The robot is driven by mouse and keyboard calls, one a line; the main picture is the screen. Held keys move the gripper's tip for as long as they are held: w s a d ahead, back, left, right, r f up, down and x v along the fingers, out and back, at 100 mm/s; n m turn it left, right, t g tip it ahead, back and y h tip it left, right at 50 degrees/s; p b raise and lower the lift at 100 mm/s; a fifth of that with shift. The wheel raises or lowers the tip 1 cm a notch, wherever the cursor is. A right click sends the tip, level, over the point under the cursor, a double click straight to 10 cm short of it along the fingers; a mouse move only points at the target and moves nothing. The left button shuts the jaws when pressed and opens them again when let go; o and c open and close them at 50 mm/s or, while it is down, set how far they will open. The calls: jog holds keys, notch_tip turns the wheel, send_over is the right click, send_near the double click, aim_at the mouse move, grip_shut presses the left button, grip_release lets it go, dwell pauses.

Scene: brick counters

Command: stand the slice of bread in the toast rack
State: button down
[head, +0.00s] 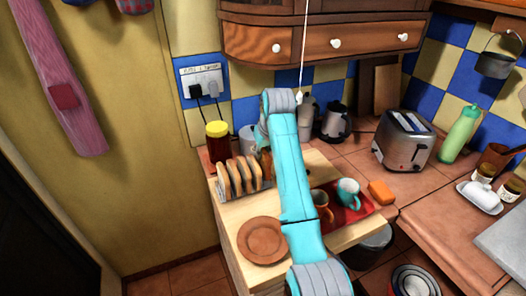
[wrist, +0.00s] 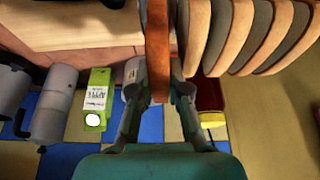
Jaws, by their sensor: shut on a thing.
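My gripper (wrist: 158,85) is shut on a slice of bread (wrist: 157,45), seen edge-on with a brown crust between the two fingers in the wrist view. The toast rack (head: 236,196) stands on the pale wooden top in the head view, with several slices standing in it. Those rack slices (wrist: 236,32) are at the upper right of the wrist view, beside the held slice and roughly parallel to it, with a narrow gap. In the head view my arm hides the gripper and most of the held slice; I cannot tell whether it touches the rack.
A jar with a yellow lid (head: 217,142) stands behind the rack. A brown plate (head: 262,241) lies in front of it. A red tray (head: 350,212) with two cups is to the right. A green-and-white carton (wrist: 96,98) and grey canisters show in the wrist view.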

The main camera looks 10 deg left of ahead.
jog(key=c, duration=1.1)
grip_release()
jog(key=shift+o, duration=0.2)
jog(key=shift+v, duration=3.75)
